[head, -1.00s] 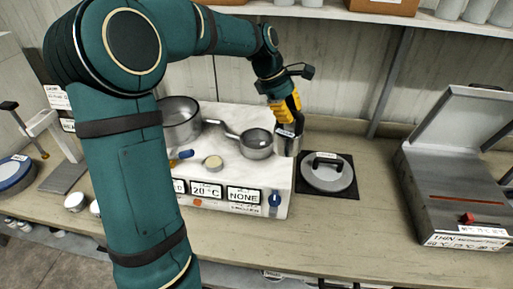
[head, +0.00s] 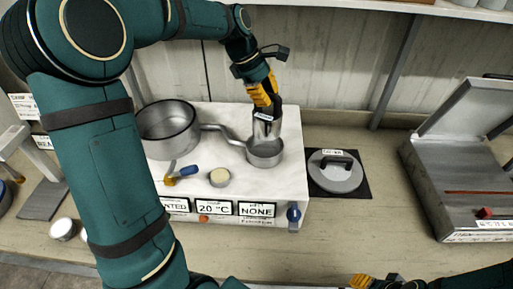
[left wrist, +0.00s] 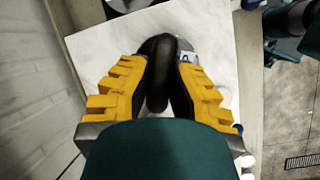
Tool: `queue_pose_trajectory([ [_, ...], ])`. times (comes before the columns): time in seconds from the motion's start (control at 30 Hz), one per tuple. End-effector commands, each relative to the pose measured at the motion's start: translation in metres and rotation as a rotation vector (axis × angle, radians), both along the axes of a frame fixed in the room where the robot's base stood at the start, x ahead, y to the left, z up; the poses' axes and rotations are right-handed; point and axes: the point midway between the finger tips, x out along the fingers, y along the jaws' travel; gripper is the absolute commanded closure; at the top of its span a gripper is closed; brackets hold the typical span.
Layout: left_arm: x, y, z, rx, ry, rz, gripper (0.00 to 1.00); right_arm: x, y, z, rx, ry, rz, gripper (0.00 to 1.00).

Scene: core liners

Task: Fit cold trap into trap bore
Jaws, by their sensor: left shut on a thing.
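My left gripper (head: 263,98) points down and is shut on the cold trap (head: 268,128), a grey metal cylinder with a label near its top. The cold trap stands over the trap bore (head: 265,158), a round grey metal cup on the white unit. Its lower end overlaps the mouth of the cup; I cannot tell how far inside it is. My right gripper (head: 366,282) shows only partly at the bottom edge.
The white unit (head: 290,180) also carries a large open pot (head: 168,130) joined by a pipe, a blue-handled valve (head: 185,171) and a small round cap (head: 220,177). Right of it lies a lid (head: 335,172) on a black mat. An open grey case (head: 455,190) stands farther right.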

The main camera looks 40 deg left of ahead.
Motion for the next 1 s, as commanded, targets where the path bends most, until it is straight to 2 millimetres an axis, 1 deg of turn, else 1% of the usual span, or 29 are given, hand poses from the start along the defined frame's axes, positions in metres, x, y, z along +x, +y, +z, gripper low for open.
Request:
queue_pose_trajectory([
  [0.1,0.000,0.000,0.000,-0.001,-0.001,-0.001,1.00,0.000,0.000,0.000,0.000,0.000,0.000,0.53],
  [0.17,0.000,0.000,-0.003,-0.001,-0.001,0.000,1.00,0.000,0.000,-0.001,0.000,0.000,0.000,0.53],
  [0.4,0.000,0.000,-0.039,-0.001,0.001,0.000,1.00,0.000,0.000,-0.004,-0.001,0.001,-0.001,0.53],
  [0.63,0.000,-0.001,-0.059,-0.001,0.000,-0.001,1.00,0.000,0.000,-0.006,-0.001,0.000,0.000,0.53],
  [0.8,0.000,-0.001,-0.086,-0.001,0.002,0.000,1.00,0.000,0.000,-0.008,-0.002,0.000,0.000,0.53],
  [0.9,0.000,0.000,-0.096,-0.001,0.000,0.001,1.00,0.000,0.000,-0.009,-0.002,0.000,0.000,0.53],
  [1.0,0.000,0.000,-0.100,0.000,-0.002,0.001,1.00,0.000,0.000,-0.009,-0.002,0.000,0.000,0.53],
])
